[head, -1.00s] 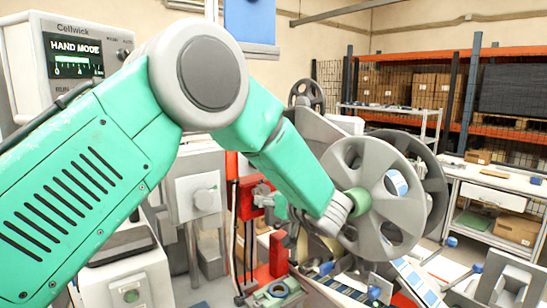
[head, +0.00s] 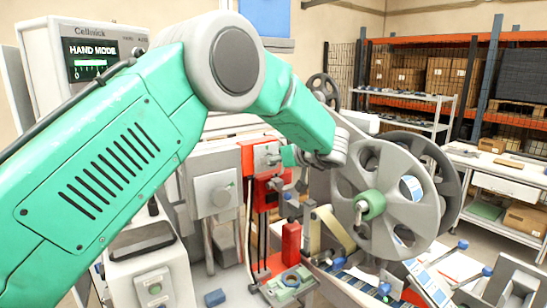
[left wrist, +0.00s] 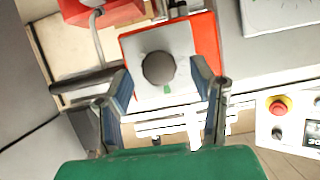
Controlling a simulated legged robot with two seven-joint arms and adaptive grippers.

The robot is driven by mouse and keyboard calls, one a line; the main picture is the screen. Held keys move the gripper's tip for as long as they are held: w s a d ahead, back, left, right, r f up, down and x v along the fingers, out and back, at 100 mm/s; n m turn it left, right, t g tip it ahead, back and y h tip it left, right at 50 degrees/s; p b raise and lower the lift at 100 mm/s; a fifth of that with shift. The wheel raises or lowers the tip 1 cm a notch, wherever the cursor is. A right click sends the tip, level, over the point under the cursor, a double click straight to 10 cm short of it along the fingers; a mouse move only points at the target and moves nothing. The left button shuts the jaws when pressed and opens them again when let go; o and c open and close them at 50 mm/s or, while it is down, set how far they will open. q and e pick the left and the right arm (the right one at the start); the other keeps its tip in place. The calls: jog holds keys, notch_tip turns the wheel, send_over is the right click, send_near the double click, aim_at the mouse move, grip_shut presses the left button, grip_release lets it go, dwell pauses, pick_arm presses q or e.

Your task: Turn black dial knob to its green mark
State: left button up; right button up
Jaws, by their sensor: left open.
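The black dial knob (left wrist: 158,69) is round and dark, on a pale plate on a red box (left wrist: 212,40) in the left wrist view. A small green mark (left wrist: 167,89) shows just below the knob. My left gripper (left wrist: 161,76) is open, one finger on each side of the knob in that view; whether they touch it I cannot tell. In the head view my left gripper (head: 288,157) is small, beside the red box (head: 250,158), and the knob is not clearly seen. My right gripper is not in view.
A grey reel (head: 408,205) with a green hub stands right of my wrist. A control unit (head: 88,60) reads HAND MODE. The left wrist view shows a red button (left wrist: 280,106).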

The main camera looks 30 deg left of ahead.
pick_arm(q)
jog(key=shift+x, duration=1.1)
jog(key=shift+d+r, duration=0.1)
jog(key=shift+d, duration=0.2)
jog(key=shift+s, duration=0.1)
jog(key=c, duration=1.1)
jog(key=shift+c, duration=0.2)
